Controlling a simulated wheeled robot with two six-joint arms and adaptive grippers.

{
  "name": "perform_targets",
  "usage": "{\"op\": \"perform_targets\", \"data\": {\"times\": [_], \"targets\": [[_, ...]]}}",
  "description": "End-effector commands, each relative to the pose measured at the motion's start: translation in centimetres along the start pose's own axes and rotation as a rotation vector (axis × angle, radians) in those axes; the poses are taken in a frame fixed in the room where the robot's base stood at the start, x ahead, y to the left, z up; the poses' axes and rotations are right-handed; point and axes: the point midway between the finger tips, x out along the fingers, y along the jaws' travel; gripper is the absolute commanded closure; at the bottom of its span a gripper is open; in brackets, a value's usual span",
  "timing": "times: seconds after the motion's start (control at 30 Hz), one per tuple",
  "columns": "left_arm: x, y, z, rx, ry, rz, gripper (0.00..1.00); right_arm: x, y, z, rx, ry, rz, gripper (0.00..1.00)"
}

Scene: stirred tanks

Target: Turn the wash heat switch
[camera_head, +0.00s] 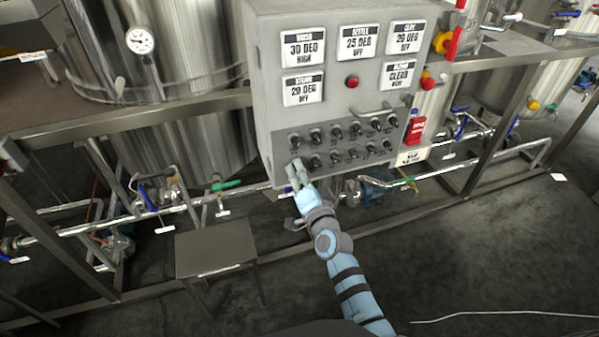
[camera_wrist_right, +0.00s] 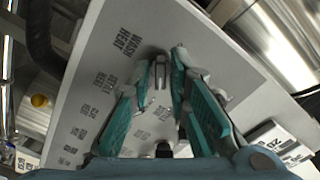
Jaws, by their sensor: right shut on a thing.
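The grey control box (camera_head: 270,75) carries rows of small black switches in the head view. My right gripper (camera_head: 296,172) is at the lower left end of the switch rows and hides what is behind its fingers there. In the right wrist view, the wash heat label (camera_wrist_right: 125,43) is on the panel just beyond my fingertips. The wash heat switch (camera_wrist_right: 160,74) shows between the tips of my right gripper (camera_wrist_right: 162,70), which are shut on it. Its exact angle is hard to tell. My left gripper is not in view.
Several label plates, one reading 30 DEG HIGH (camera_head: 304,48), and a red button (camera_head: 352,82) sit above the switches. A metal handle (camera_head: 373,110) sticks out there. Pipes and a frame rail run below the box. A small grey stool (camera_head: 216,248) stands at lower left.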

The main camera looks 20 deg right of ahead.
Motion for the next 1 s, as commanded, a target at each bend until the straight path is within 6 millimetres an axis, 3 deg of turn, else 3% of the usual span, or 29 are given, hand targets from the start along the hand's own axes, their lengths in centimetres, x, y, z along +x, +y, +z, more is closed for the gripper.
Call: {"op": "perform_targets", "data": {"times": [0.7,0.73,0.8,1.0], "targets": [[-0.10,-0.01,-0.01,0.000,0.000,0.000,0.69,0.13,-0.33,-0.26,0.090,0.006,-0.007,1.00],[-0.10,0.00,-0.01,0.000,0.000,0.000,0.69,0.13,-0.33,-0.27,0.090,0.006,-0.007,0.82],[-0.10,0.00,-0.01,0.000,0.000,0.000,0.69,0.13,-0.33,-0.27,0.090,0.006,-0.007,0.72],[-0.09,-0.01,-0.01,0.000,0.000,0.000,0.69,0.07,-0.18,-0.15,0.089,0.003,-0.004,0.72]]}}
